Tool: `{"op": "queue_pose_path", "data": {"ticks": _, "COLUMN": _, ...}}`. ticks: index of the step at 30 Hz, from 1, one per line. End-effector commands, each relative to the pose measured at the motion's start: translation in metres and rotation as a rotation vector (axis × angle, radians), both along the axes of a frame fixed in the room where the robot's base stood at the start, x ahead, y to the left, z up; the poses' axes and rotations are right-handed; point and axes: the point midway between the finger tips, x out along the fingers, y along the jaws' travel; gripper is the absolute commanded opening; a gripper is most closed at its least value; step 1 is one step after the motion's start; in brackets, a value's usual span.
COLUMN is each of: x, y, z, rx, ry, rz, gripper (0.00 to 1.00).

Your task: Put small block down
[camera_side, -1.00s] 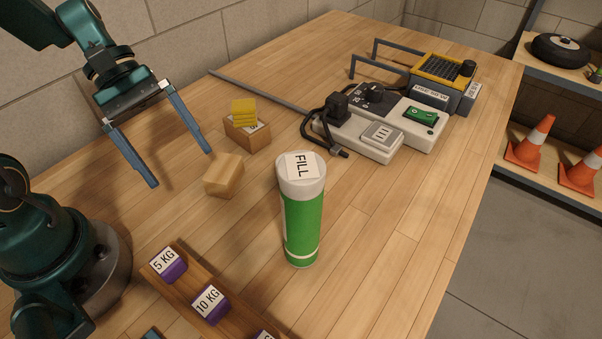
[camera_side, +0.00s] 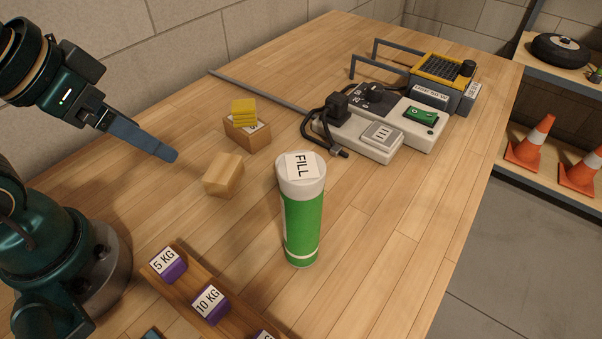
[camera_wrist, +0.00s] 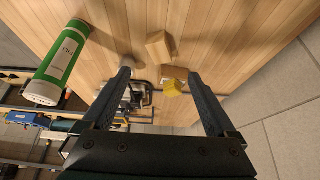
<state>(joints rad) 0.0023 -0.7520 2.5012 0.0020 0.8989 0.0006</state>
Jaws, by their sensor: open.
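A small plain wooden block (camera_side: 223,175) rests on the workbench left of the green cylinder. It also shows in the wrist view (camera_wrist: 159,46), beyond my fingertips. My gripper (camera_side: 170,155) is above the bench, up and to the left of the block, apart from it. In the side view its fingers line up and look like one. In the wrist view my gripper (camera_wrist: 160,76) has its two fingers wide apart with nothing held between them. A yellow stack (camera_side: 243,112) sits on a wooden box (camera_side: 250,136) behind the block; the yellow stack also shows in the wrist view (camera_wrist: 172,88).
A green cylinder marked FILL (camera_side: 302,220) stands upright right of the block. A wooden rack (camera_side: 230,319) with purple weights lies in front. Power strips (camera_side: 360,138) with a cord and a yellow-grey unit (camera_side: 445,80) are at the back. The right bench area is clear.

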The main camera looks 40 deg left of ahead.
Motion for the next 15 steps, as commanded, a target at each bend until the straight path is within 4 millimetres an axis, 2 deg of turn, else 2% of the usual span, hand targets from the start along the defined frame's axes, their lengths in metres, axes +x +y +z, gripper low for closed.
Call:
{"op": "queue_pose_path", "data": {"ticks": 9, "x": 0.002, "y": 0.000, "z": 0.002, "rx": -0.020, "ry": -0.008, "rz": 0.035, "gripper": 0.93}}
{"op": "queue_pose_path", "data": {"ticks": 11, "x": 0.010, "y": 0.000, "z": 0.010, "rx": -0.041, "ry": -0.028, "rz": 0.073, "gripper": 0.93}}
{"op": "queue_pose_path", "data": {"ticks": 15, "x": 0.029, "y": 0.000, "z": 0.014, "rx": -0.077, "ry": 0.008, "rz": 0.144, "gripper": 0.93}}
